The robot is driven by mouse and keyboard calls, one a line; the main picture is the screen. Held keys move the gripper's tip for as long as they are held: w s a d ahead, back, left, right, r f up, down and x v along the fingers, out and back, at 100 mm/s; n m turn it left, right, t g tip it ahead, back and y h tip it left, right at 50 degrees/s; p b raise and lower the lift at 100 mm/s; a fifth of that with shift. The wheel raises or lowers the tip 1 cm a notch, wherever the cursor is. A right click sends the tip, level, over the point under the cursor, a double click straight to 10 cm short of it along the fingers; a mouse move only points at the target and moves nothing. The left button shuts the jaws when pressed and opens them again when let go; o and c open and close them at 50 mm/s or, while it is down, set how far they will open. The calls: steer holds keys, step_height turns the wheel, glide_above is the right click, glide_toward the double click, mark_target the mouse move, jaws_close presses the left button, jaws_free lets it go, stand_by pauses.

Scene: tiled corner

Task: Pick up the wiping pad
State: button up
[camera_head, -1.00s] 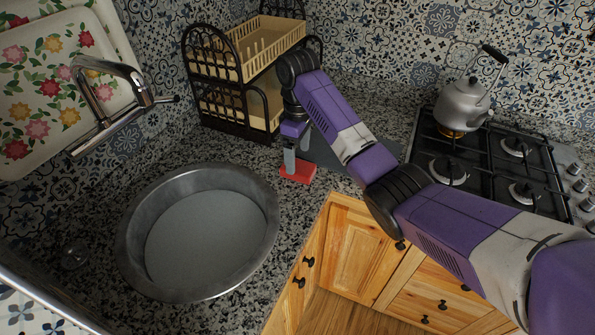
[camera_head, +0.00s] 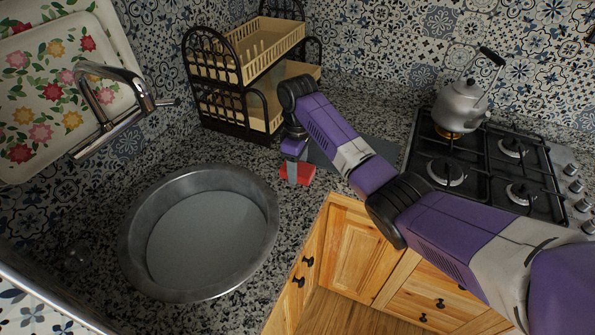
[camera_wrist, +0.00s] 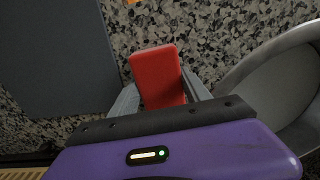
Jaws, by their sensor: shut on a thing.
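The wiping pad (camera_head: 300,173) is a red block on the speckled counter, between the round sink and the dark grey board. It also shows in the wrist view (camera_wrist: 157,75), where its near part lies between my fingers. My gripper (camera_head: 293,178) points down at the pad and is shut on it. In the wrist view the two grey fingers of my gripper (camera_wrist: 160,98) stand on either side of the pad. I cannot tell whether the pad is clear of the counter.
The round metal sink (camera_head: 128,240) is to the left, with a chrome faucet (camera_head: 141,88) behind it. A black dish rack (camera_head: 228,128) stands behind my gripper. A dark grey board (camera_head: 375,150) lies to the right. A kettle (camera_head: 459,103) sits on the gas stove (camera_head: 437,140).

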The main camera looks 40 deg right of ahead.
step_height(320, 180, up, 20)
steer(key=p, duration=0.6)
stand_by(0.4)
steer(key=o, duration=0.6)
steer(key=c, duration=0.5)
steer(key=shift+f, duration=0.1)
